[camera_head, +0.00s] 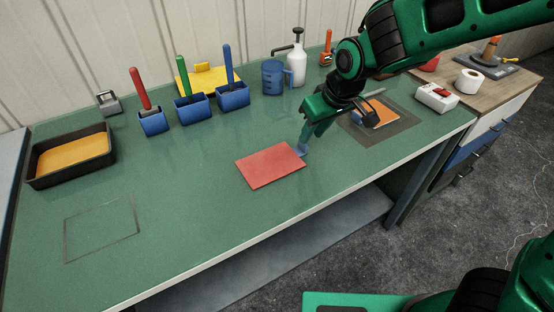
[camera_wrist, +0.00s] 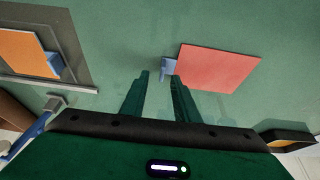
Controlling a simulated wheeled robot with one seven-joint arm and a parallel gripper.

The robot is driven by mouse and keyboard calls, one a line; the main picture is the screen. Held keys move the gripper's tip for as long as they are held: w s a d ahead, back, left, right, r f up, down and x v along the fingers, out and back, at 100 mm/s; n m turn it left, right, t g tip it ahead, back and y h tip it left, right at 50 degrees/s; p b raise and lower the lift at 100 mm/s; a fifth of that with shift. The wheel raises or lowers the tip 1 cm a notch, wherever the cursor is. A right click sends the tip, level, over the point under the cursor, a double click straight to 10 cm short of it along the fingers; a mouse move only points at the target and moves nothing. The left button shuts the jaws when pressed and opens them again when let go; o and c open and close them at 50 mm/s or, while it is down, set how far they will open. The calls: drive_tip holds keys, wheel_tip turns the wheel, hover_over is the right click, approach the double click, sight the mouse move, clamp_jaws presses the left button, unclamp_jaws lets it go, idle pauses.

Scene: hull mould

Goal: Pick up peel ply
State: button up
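A flat red sheet (camera_head: 268,168), which I take for the peel ply, lies on the green bench. A small blue tab (camera_head: 302,151) stands at its right edge. In the wrist view the red sheet (camera_wrist: 218,68) is at upper right, with the blue tab (camera_wrist: 168,66) at its left edge. My gripper (camera_head: 306,140) is close above the tab and points down. In the wrist view my gripper (camera_wrist: 159,76) has its two green fingers apart with nothing held; the tab is just beyond the fingertips, nearer the right one. Contact cannot be told.
An orange sheet (camera_head: 386,115) with its own blue tab lies on a grey plate (camera_head: 352,128) to the right. Blue bins (camera_head: 190,109) with handled tools, a blue jug (camera_head: 272,78) and a white pump bottle (camera_head: 297,65) stand behind. A dark tray (camera_head: 42,182) is left. The front bench is clear.

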sight(307, 145)
drive_tip(key=x, duration=0.3)
drive_tip(key=shift+s+f, duration=0.25)
drive_tip(key=shift+f, duration=0.1)
drive_tip(key=shift+w+a+f, duration=0.2)
drive_tip(key=shift+w+f, duration=0.05)
drive_tip(key=shift+f, duration=0.4)
clamp_jaws()
